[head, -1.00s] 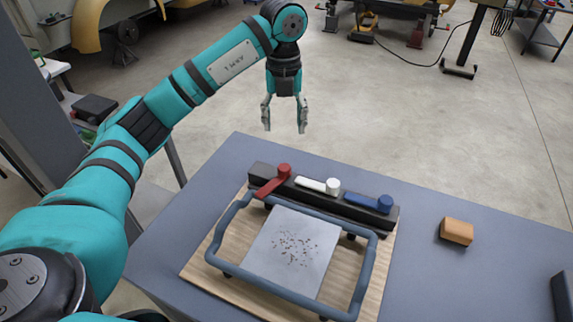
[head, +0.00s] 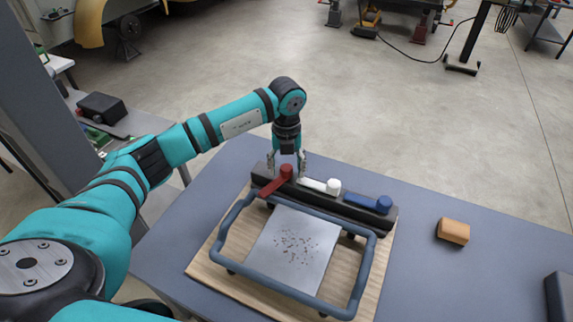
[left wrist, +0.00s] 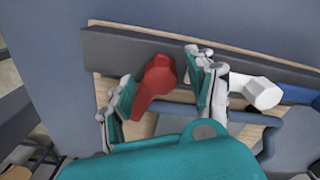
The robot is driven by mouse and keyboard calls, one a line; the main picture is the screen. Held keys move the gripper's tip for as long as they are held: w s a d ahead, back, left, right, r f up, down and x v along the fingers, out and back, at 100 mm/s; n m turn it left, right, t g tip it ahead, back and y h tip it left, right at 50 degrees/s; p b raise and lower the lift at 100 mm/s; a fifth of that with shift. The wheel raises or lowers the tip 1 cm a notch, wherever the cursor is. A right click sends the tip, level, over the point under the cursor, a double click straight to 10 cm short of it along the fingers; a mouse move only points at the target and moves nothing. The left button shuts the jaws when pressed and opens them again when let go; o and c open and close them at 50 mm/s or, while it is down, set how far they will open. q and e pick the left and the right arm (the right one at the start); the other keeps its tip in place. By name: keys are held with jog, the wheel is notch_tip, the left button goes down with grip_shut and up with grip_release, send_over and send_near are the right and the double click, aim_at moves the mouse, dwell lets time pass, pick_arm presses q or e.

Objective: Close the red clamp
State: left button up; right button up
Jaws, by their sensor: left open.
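The red clamp (head: 277,180) is at the left end of a dark bar (head: 350,211). Its lever slants toward the front left, out over the frame's side, while the white clamp (head: 320,186) and the blue clamp (head: 369,202) lie along the bar. My left gripper (head: 287,170) is open, pointing down at the red clamp. In the left wrist view the red clamp (left wrist: 155,84) shows between the two spread fingers, with the white clamp (left wrist: 255,90) just right of the right finger. Whether a finger touches the red clamp is unclear. My right gripper is not in view.
A blue-grey tube frame (head: 226,222) surrounds a speckled metal plate (head: 290,247) on a wooden board (head: 208,262). An orange block (head: 453,231) lies to the right on the grey table (head: 420,275). The table between block and board is clear.

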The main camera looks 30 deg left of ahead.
pick_arm(q)
grip_shut()
dwell(0.4)
jog(key=n, duration=0.3)
jog(key=shift+n, duration=0.4)
grip_release()
